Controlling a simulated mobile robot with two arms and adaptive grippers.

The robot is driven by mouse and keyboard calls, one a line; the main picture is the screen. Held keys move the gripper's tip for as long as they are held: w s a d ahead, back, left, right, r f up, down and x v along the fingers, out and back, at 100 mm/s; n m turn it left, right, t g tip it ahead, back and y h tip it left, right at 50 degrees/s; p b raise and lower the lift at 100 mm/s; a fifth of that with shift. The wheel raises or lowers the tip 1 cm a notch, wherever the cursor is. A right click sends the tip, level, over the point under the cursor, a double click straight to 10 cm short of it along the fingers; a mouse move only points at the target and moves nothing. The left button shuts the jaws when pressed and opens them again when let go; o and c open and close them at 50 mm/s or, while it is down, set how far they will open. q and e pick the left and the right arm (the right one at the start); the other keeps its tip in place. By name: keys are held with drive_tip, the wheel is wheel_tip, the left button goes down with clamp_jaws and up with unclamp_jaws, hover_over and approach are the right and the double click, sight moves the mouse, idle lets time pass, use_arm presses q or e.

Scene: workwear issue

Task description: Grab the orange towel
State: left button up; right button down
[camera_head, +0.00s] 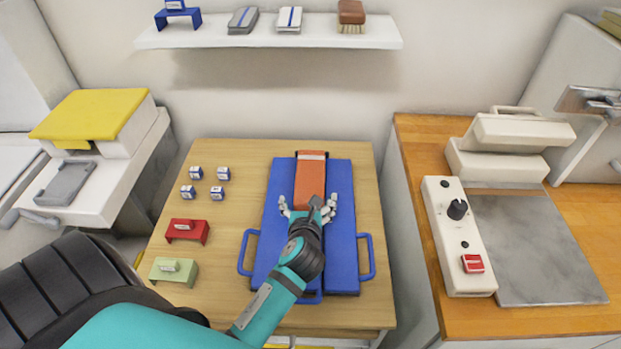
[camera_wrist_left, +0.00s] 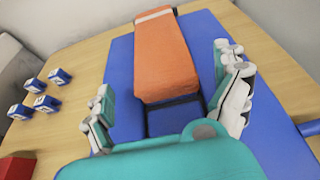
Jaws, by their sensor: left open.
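The orange towel (camera_head: 311,178) is a folded, long block with a pale band at its far end. It lies on a blue tray (camera_head: 274,212) with side handles, on the wooden table. My left gripper (camera_head: 308,205) is open at the towel's near end. In the left wrist view the towel (camera_wrist_left: 165,60) lies ahead of the gripper (camera_wrist_left: 170,105), whose fingers are spread to either side of its near end. I cannot tell whether they touch it. My right gripper is not in view.
Several small blue-and-white boxes (camera_head: 196,173), a red stand (camera_head: 187,231) and a green stand (camera_head: 174,270) are left of the tray. A shelf (camera_head: 270,35) hangs above. A wooden counter (camera_head: 420,150) with a control box (camera_head: 457,240) stands at the right.

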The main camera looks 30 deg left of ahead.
sight(309, 194)
use_arm(q)
drive_tip(key=x, duration=0.4)
drive_tip(key=shift+w+f, duration=0.1)
drive_tip(key=shift+w, duration=0.25)
drive_tip(key=shift+s, duration=0.1)
drive_tip(key=shift+c, duration=0.3)
drive_tip(key=c, duration=1.1)
